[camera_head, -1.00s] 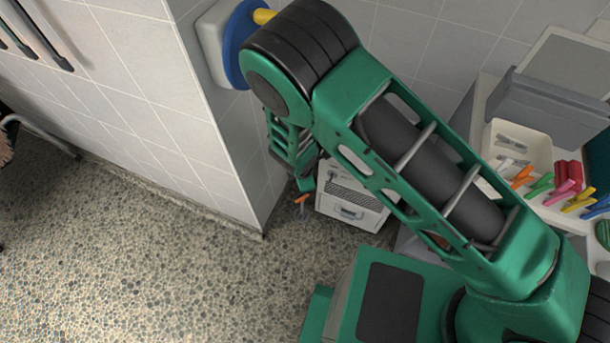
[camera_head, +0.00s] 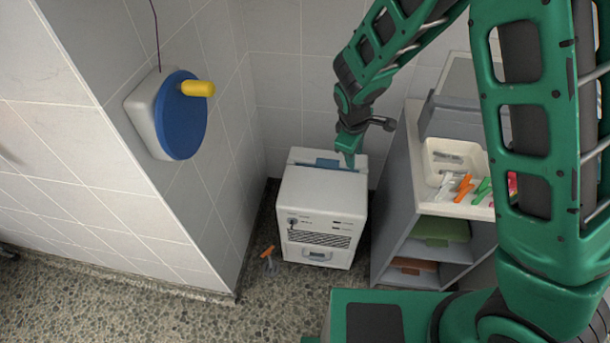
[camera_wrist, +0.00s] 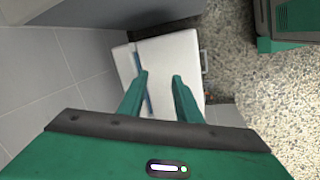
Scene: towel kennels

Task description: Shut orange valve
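The orange valve (camera_head: 267,252) is a small orange handle on a grey fitting, low near the floor, left of a white box-shaped machine (camera_head: 322,205). My gripper (camera_head: 350,160) is above the back of the white machine, up and to the right of the valve and well apart from it. In the wrist view my gripper (camera_wrist: 159,77) has two green fingers apart with nothing between them, and the white machine's top (camera_wrist: 170,55) lies beyond them. The valve is not clearly visible in the wrist view.
A blue disc with a yellow knob (camera_head: 182,115) sticks out from the left tiled wall. A grey shelf unit (camera_head: 395,200) stands right of the machine, with a cream tray (camera_head: 432,172) and coloured clips on top. Speckled floor (camera_head: 190,315) is open at lower left.

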